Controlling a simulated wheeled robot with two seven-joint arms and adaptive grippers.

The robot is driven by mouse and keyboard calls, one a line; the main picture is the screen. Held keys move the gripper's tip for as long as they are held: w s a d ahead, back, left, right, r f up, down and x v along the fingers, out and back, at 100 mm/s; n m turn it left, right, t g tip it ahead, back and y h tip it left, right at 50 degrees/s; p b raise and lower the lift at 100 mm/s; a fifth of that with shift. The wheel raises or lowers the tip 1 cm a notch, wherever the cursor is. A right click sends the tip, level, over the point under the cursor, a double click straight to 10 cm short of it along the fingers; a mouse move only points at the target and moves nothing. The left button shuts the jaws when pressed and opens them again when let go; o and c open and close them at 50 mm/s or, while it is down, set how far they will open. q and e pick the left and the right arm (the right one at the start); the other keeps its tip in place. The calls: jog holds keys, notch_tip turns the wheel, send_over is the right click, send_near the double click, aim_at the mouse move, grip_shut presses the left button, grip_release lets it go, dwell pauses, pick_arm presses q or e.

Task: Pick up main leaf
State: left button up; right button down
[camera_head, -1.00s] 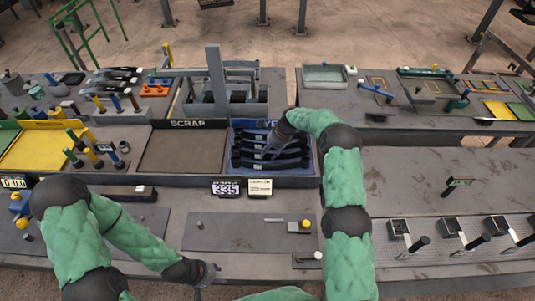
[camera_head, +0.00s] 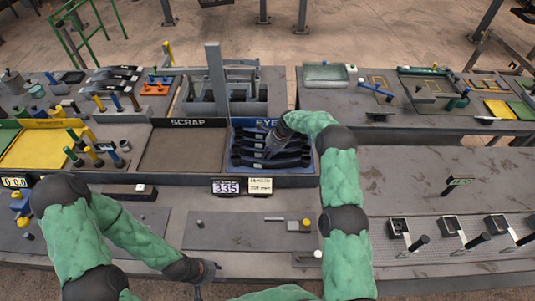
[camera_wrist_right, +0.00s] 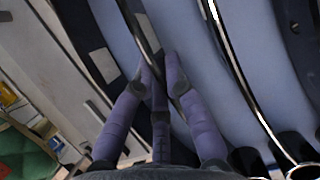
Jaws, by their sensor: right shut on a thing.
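Several black, curved leaves lie side by side in a blue bin (camera_head: 233,128) labelled with a partly hidden "EYE" sign in the head view. My right gripper (camera_head: 270,146) reaches down into this bin. In the right wrist view, my right gripper's purple-grey fingers (camera_wrist_right: 162,62) are shut on one dark, thin main leaf (camera_wrist_right: 140,28), with other glossy leaves (camera_wrist_right: 238,78) close beside it. The leaf's ends are out of the wrist view. My left gripper (camera_head: 212,268) is low over the front bench edge, away from the leaves; its finger opening is too small to read.
A brown scrap bin (camera_head: 183,150) stands left of the blue bin. A post with a slotted rack (camera_head: 218,85) stands behind. A display reading 335 (camera_head: 226,187) is in front. A grey plate (camera_head: 240,232) with small fixtures lies nearer. Lever clamps (camera_head: 410,236) stand at right.

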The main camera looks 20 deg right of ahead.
jog(key=shift+w+r, duration=0.1)
jog(key=shift+r, duration=0.15)
